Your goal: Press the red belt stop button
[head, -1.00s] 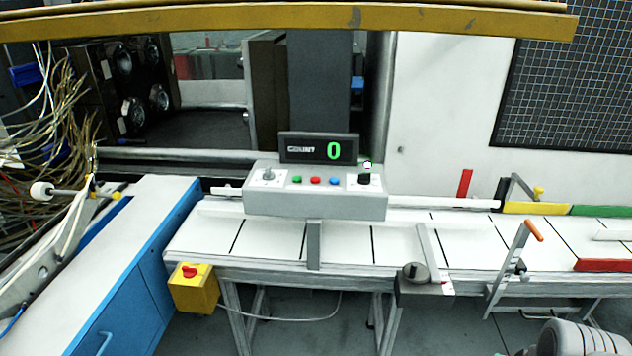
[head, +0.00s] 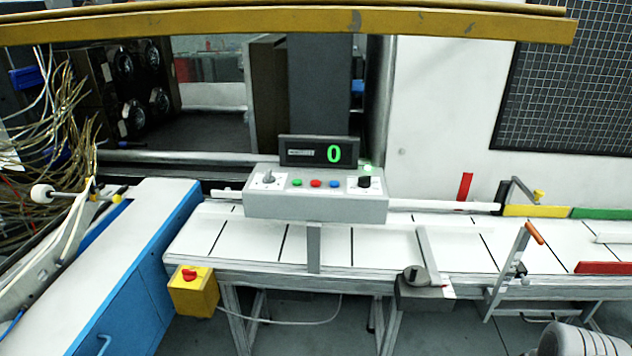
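A grey control box (head: 315,205) stands on a post over the belt, in the middle of the head view. On its sloped top a small red button (head: 316,183) sits between a green button (head: 297,182) and a blue button (head: 334,184). Another red knob (head: 189,274) is on a yellow box (head: 194,296) at the belt's front left corner. I cannot read labels on either. The white belt (head: 250,238) with dark cross lines runs behind and beside the control box. My gripper is not in view, and nothing covers the buttons.
A count display (head: 318,151) above the box shows a green 0. A grey lever (head: 268,178) and a black knob (head: 365,182) flank the buttons. A blue cabinet (head: 125,290) is at left. A crank with orange handle (head: 533,233) stands at right.

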